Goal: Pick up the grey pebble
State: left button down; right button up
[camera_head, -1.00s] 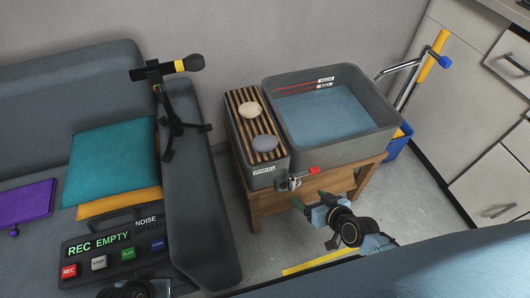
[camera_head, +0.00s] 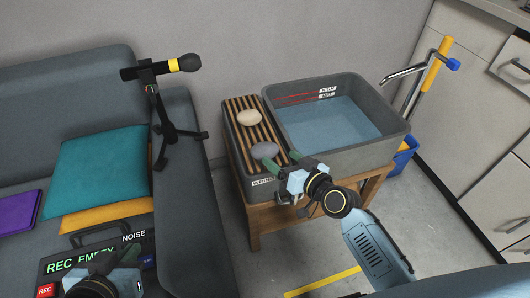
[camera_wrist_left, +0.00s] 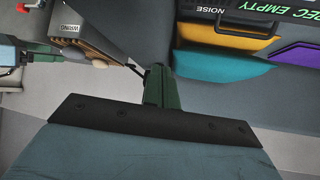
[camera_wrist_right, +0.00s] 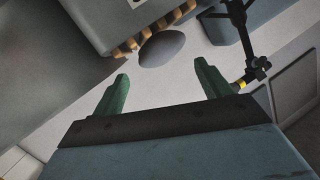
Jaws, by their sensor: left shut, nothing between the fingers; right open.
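The grey pebble (camera_head: 265,150) lies on the slatted wooden top (camera_head: 239,135) of the narrow grey box, at its near end. A cream pebble (camera_head: 249,117) lies behind it on the same slats. My right gripper (camera_head: 283,160) is open, its green fingers close to the near right side of the grey pebble. In the right wrist view the grey pebble (camera_wrist_right: 161,48) sits beyond and between the open fingertips (camera_wrist_right: 160,72), apart from them. My left gripper (camera_wrist_left: 157,88) is shut and empty in the left wrist view; in the head view only its wrist shows at the bottom left.
A grey basin of water (camera_head: 350,158) stands right of the slatted box on a wooden stand (camera_head: 256,226). A microphone on a tripod (camera_head: 163,110) stands on the sofa arm (camera_head: 184,200) to the left. Cabinets (camera_head: 490,130) line the right side.

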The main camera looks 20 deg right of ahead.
aim_at(272, 152)
jog(key=b+x, duration=0.1)
jog(key=x, duration=0.4)
jog(key=shift+f, duration=0.1)
pick_arm(q)
jog(key=w+d+r+t+h, duration=0.1)
jog(key=w+d+r+t, duration=0.1)
jog(key=w+r+t, duration=0.2)
jog(key=shift+d+r+t+h+b, duration=0.2)
jog(key=shift+r+t+h+b, duration=0.3)
jog(key=shift+r, duration=0.75)
pick_arm(e)
jog(key=shift+w+a, duration=0.2)
jog(key=shift+w, duration=0.25)
pick_arm(q)
jog(key=shift+s, duration=0.1)
pick_arm(e)
jog(key=c, duration=1.3)
jog(key=shift+o, duration=0.2)
pick_arm(q)
jog(key=shift+f+y, duration=0.1)
jog(key=shift+y, duration=0.2)
